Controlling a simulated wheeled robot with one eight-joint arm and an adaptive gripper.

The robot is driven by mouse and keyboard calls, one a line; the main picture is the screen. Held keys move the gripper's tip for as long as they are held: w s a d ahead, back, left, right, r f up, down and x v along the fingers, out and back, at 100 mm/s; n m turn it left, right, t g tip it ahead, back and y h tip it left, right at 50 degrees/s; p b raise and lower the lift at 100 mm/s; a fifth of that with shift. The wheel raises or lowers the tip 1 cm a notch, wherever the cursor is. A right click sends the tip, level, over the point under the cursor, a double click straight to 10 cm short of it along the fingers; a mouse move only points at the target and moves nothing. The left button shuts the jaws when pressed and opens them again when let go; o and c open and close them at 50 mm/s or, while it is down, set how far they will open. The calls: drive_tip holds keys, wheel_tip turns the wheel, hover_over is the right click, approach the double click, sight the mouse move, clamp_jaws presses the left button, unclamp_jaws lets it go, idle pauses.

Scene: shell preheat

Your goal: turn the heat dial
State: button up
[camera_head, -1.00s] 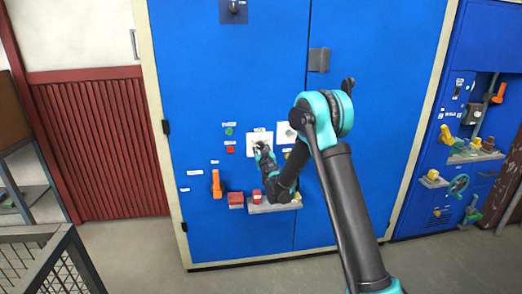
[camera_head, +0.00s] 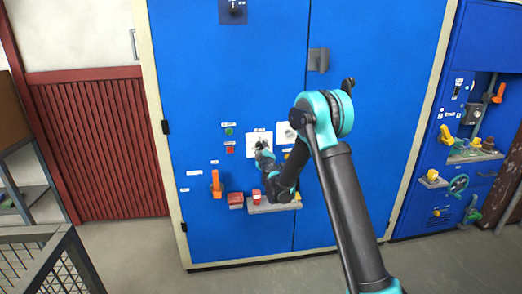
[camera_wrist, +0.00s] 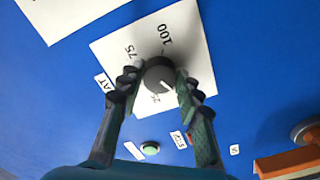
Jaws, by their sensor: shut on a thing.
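The heat dial (camera_wrist: 159,75) is a dark round knob with a white pointer mark, on a white plate (camera_wrist: 199,40) marked 25, 75 and 100. In the wrist view the pointer faces lower right. My gripper (camera_wrist: 158,79) has one finger on each side of the dial and is shut on it. In the head view my gripper (camera_head: 263,152) is at the white plate (camera_head: 250,146) on the blue cabinet and largely hides the dial.
A second white plate (camera_head: 285,132) is just right of the dial. A green button (camera_head: 229,131), a red button (camera_head: 230,149) and an orange handle (camera_head: 216,185) are to its left. A small grey shelf (camera_head: 270,208) with red parts juts out below my gripper.

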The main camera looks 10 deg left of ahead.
drive_tip(key=shift+n, duration=0.6)
drive_tip(key=o, duration=1.2)
drive_tip(key=shift+c, duration=0.2)
drive_tip(key=shift+s, duration=0.1)
drive_tip(key=v, duration=1.1)
drive_tip(key=shift+s, duration=0.4)
drive_tip(key=shift+d, duration=0.15)
